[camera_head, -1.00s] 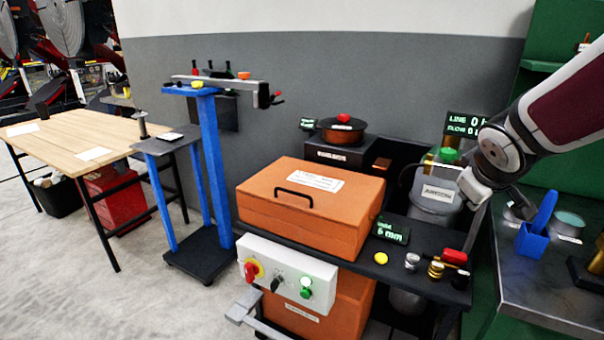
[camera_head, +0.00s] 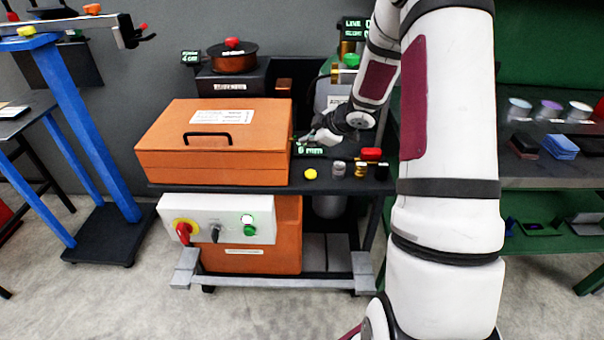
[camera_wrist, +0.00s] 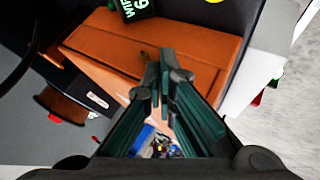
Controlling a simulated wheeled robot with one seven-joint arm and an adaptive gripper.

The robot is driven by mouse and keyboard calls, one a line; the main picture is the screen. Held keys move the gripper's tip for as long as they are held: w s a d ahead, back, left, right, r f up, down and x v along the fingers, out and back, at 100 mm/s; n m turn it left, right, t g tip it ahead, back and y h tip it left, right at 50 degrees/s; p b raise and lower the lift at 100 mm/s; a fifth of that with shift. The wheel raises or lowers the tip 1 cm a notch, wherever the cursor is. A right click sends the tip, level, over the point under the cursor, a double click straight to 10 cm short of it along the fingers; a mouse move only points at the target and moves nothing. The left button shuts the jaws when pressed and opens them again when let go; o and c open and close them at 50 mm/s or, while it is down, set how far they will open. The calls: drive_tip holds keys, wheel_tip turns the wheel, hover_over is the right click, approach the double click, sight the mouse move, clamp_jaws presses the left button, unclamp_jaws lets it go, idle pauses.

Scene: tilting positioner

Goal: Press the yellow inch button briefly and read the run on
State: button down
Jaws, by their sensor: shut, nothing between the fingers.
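The yellow button (camera_head: 311,174) sits on the dark bench top, right of the orange case (camera_head: 215,165); a sliver of yellow (camera_wrist: 213,2) shows at the top edge of the wrist view. A small display (camera_head: 309,151) behind it reads 6 mm in green; in the wrist view its face (camera_wrist: 137,8) reads WIRE and 6, partly cut off. My gripper (camera_head: 304,139) is shut and empty, close to the case's right edge and behind the display. In the wrist view its fingertips (camera_wrist: 157,62) appear over the orange case. I cannot tell whether they touch it.
Right of the yellow button stand a silver knob (camera_head: 338,169), a brass piece (camera_head: 360,170) and a red-topped piece (camera_head: 371,154). A white control box (camera_head: 215,219) with switches hangs in front. A blue stand (camera_head: 88,130) is left, green shelving (camera_head: 550,195) right.

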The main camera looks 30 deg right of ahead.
idle(0.3)
drive_tip(key=b, duration=0.8)
hover_over(309, 174)
wheel_tip(309, 174, down, 6)
drive_tip(key=shift+w+f, duration=0.1)
drive_tip(key=shift+f, duration=0.1)
drive_tip(key=shift+f+b, duration=0.6)
drive_tip(key=shift+f, duration=0.6)
drive_tip(key=shift+f, duration=0.4)
drive_tip(key=shift+f+b, duration=0.45)
drive_tip(key=shift+f, duration=0.05)
idle(0.7)
drive_tip(key=shift+r, duration=0.15)
idle(0.9)
drive_tip(key=shift+r+p, duration=0.85)
drive_tip(key=shift+p, duration=0.3)
